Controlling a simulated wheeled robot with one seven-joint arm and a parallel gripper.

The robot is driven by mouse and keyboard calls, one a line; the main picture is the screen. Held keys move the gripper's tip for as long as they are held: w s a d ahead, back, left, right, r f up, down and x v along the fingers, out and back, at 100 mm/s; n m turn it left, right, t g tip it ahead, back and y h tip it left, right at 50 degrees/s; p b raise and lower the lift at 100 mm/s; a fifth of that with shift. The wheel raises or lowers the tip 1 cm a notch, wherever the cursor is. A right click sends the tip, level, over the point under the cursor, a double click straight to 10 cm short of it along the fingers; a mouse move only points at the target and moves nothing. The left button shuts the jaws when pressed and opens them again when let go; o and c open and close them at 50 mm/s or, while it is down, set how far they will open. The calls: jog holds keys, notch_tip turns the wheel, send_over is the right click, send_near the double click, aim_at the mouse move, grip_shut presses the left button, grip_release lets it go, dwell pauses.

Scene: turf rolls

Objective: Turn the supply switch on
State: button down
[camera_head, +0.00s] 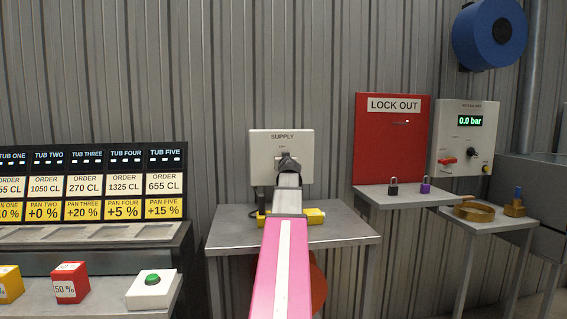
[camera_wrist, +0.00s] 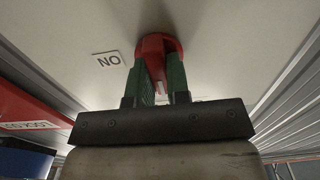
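The grey-white supply box (camera_head: 262,146), marked SUPPLY, is on the wall above a grey table. In the head view my gripper (camera_head: 286,165) is at its front and covers most of the switch. In the wrist view the switch is a red knob (camera_wrist: 158,45) on the pale box face. The green fingers of my gripper (camera_wrist: 161,72) are on its two sides, with red filling the gap near their tips, and look shut on it. An ON label (camera_wrist: 108,60), upside down in this view, is left of the knob. The knob's exact angle is hard to see.
The grey table (camera_head: 235,231) below bears a yellow thing (camera_head: 314,216) beside my arm. To the right are a red LOCK OUT board (camera_head: 380,145), two padlocks (camera_head: 409,187) and a gauge panel (camera_head: 463,150) reading 0.0 bar. An order board (camera_head: 90,180) is at left.

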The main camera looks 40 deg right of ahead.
dwell(0.4)
jog(key=m, duration=0.5)
jog(key=shift+d, duration=0.1)
jog(key=m, duration=0.4)
jog(key=shift+s+d+f, duration=0.1)
jog(key=m, duration=0.5)
jog(key=shift+f, duration=0.1)
jog(key=shift+f+m, duration=0.1)
jog(key=shift+m, duration=1.8)
jog(key=c, duration=1.1)
grip_release()
